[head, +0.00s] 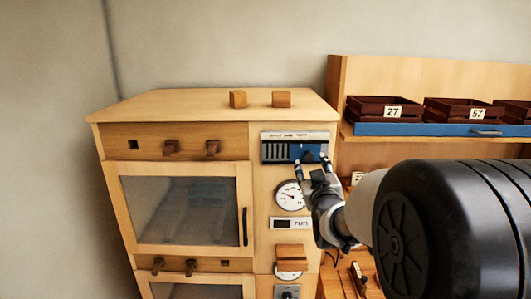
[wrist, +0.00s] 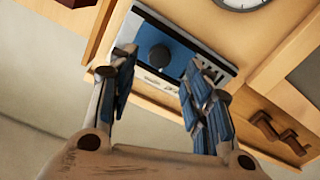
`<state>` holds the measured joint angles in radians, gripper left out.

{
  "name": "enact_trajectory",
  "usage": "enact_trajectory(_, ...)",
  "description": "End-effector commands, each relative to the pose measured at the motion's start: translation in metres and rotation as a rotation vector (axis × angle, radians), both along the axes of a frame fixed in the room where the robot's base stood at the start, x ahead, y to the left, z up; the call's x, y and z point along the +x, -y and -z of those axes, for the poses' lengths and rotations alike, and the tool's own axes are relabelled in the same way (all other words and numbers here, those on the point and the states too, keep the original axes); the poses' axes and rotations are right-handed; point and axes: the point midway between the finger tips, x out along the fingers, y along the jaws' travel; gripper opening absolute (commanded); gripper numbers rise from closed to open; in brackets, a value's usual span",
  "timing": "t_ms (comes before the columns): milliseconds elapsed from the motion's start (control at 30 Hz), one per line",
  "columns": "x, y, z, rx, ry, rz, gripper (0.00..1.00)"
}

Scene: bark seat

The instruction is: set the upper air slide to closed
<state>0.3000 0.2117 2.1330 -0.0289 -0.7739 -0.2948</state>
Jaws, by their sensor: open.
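The upper air slide (head: 279,151) is a panel with a blue plate, dark vertical slots and a label strip above, at the top right of the wooden cabinet front. Its slots show at the left, and the blue plate covers the right part. In the wrist view, turned over, the blue plate (wrist: 181,58) carries a round dark knob (wrist: 159,57), and slots show at the right. My gripper (head: 312,161) is open and empty in front of the plate's right part. In the wrist view its fingertips (wrist: 157,62) stand either side of the knob; contact cannot be told.
A round dial (head: 290,195) and a small display (head: 291,224) sit below the slide. A glass door (head: 187,208) is at the left. Two wooden blocks (head: 259,99) stand on top. Numbered crates (head: 386,111) stand on a shelf at the right.

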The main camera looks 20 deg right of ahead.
Motion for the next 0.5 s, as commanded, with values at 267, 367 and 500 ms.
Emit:
enact_trajectory(267,0.050,0.014,-0.001,0.001,0.000,0.000,0.45)
enact_trajectory(367,0.060,0.017,-0.001,0.001,-0.001,0.000,0.45)
enact_trajectory(500,0.067,0.019,0.000,0.001,-0.001,0.000,0.45)
